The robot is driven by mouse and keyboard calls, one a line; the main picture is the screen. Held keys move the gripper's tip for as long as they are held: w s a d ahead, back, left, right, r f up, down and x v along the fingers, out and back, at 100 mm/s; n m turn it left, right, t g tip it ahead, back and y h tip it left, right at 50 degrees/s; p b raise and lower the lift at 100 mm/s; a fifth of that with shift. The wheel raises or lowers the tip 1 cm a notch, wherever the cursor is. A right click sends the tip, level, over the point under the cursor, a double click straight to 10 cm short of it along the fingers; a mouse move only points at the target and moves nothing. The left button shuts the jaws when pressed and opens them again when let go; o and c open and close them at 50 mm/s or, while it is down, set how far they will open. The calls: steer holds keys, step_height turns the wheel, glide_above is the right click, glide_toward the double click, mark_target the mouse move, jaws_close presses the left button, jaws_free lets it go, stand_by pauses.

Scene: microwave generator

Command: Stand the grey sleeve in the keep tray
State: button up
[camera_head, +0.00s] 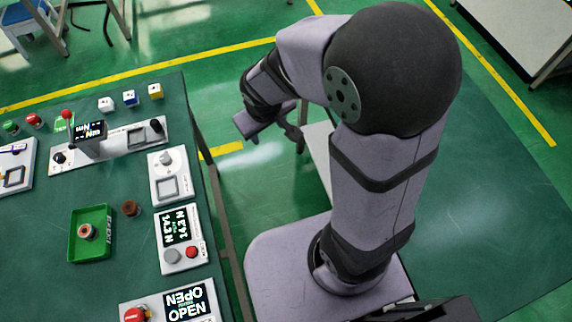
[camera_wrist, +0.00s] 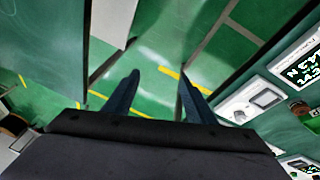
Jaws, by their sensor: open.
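A green tray (camera_head: 78,252) with lettering on its right wall lies on the dark green bench in the head view. A small ring-like piece (camera_head: 87,232) with an orange-brown middle and a greyish rim is inside it. A small dark brown round piece (camera_head: 130,208) is on the bench just right of the tray, apart from it. I cannot tell for sure which piece is the grey sleeve. My gripper (camera_wrist: 159,75) is open and empty, its two fingers apart over the floor. In the head view it is right of the bench, well away from the tray.
Instrument boxes with displays (camera_head: 177,226) and (camera_head: 184,301) line the bench's right side. A white panel (camera_head: 168,176) and a long console (camera_head: 125,142) stand behind them. Small coloured blocks (camera_head: 130,98) sit at the back. Open floor lies between bench and my base.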

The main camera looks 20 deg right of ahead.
steer(key=s+d+m+g, duration=0.3)
steer(key=s+d, duration=0.1)
steer(key=s, duration=0.9)
steer(key=shift+d+g+y, duration=0.2)
steer(key=shift+g+y, duration=0.1)
steer(key=shift+y, duration=0.1)
steer(key=shift+r, duration=0.1)
